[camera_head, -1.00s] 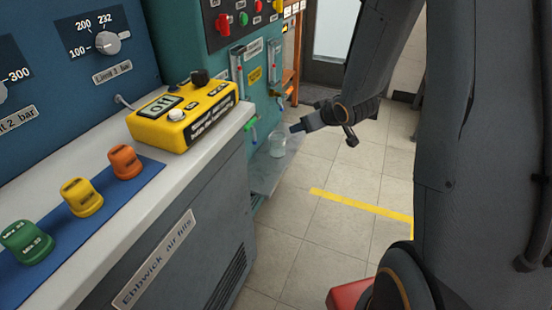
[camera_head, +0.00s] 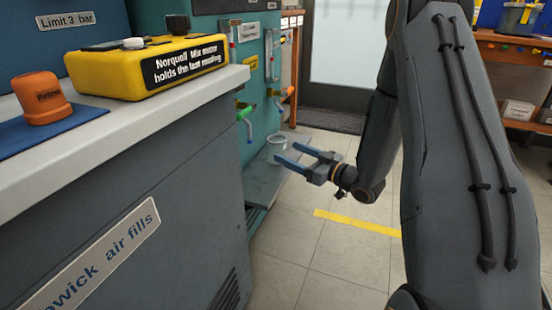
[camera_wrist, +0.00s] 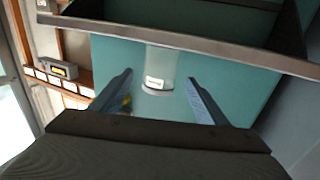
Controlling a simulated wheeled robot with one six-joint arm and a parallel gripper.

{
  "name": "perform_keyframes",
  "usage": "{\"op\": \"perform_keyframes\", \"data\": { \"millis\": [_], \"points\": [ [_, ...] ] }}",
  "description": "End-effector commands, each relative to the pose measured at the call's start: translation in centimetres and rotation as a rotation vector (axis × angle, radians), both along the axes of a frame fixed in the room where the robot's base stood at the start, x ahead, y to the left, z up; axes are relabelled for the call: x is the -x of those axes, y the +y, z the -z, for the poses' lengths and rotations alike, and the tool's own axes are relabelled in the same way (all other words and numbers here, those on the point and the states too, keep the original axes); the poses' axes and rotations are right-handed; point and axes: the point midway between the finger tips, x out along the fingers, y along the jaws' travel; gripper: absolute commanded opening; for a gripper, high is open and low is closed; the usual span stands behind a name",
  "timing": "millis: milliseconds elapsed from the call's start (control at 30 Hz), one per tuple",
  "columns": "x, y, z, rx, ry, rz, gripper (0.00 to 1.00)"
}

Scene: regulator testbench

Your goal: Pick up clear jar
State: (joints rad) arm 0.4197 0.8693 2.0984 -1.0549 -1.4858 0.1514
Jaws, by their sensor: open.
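The clear jar (camera_head: 276,144) stands on the grey ledge (camera_head: 262,186) at the foot of the teal panel, below the taps. In the wrist view a pale see-through cylinder with a white label, which looks like the jar (camera_wrist: 160,66), shows between the two fingers. My gripper (camera_head: 284,152) is open, with its blue-grey fingers pointing left at the jar. In the head view the fingertips overlap the jar's right side and lower part. I cannot tell whether they touch it or how far the jar lies between them.
A grey counter (camera_head: 130,125) on the left carries a yellow meter (camera_head: 150,65) and an orange knob-like piece (camera_head: 42,98). Green (camera_head: 243,113) and orange (camera_head: 277,93) tap handles stick out above the ledge. The tiled floor with a yellow line (camera_head: 355,222) is clear.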

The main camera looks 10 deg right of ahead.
Motion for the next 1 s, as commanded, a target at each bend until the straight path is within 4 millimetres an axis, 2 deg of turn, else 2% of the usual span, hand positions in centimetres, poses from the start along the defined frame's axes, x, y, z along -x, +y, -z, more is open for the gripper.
{"op": "perform_keyframes", "data": {
  "millis": [133, 367, 667, 900, 933, 1000],
  "points": [
    [-1.3, 1.1, 0.0, 0.0, -0.001, -0.003, 0.68],
    [-2.5, 1.9, 0.1, 0.002, -0.001, -0.002, 0.68],
    [-5.5, 4.2, 0.3, 0.001, 0.0, -0.001, 0.68],
    [-5.8, 4.3, 0.0, 0.001, 0.001, 0.001, 0.68],
    [-5.8, 4.3, 0.0, 0.001, 0.001, 0.001, 0.66],
    [-5.8, 4.3, 0.1, 0.001, 0.001, 0.001, 0.54]
  ]
}}
